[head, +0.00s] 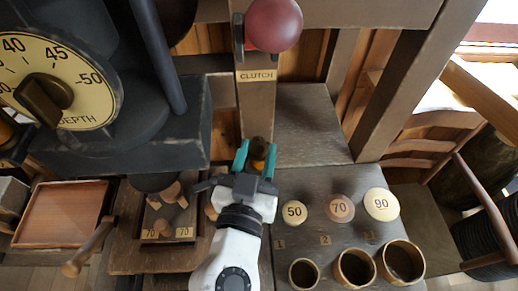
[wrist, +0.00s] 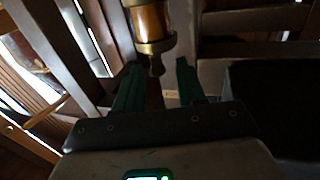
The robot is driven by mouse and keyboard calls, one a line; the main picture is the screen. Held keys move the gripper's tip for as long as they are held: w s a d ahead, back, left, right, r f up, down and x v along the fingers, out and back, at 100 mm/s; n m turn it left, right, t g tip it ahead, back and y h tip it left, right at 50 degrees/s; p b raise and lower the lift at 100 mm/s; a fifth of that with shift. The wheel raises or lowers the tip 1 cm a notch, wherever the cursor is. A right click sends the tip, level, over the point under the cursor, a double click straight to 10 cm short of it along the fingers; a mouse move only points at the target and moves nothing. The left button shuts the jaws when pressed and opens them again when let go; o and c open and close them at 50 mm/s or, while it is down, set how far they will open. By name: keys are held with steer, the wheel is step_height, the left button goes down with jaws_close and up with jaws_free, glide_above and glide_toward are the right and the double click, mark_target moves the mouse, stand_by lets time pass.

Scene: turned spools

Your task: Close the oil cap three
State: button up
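A small amber oiler with brass ends (wrist: 152,22) hangs in front of my gripper (wrist: 158,72) in the wrist view. Its narrow brass lower tip lies between my two green fingers in the picture; I cannot tell whether they touch it. The fingers are apart. In the head view the oiler (head: 259,147) shows as a dark amber piece between the fingertips of my gripper (head: 256,160), below the CLUTCH post. I see no number three on it, and whether its cap is open or shut is hidden.
A CLUTCH post (head: 257,100) with a red knob (head: 273,24) stands just behind. A DEPTH dial (head: 55,85) is at left. Discs marked 50 (head: 294,212), 70 (head: 340,208) and 90 (head: 382,204) lie at right, above three round cups (head: 355,269). A wooden handle (head: 92,246) sticks out at lower left.

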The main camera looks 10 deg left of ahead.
steer(key=s+b, duration=0.4)
steer(key=s, duration=0.5)
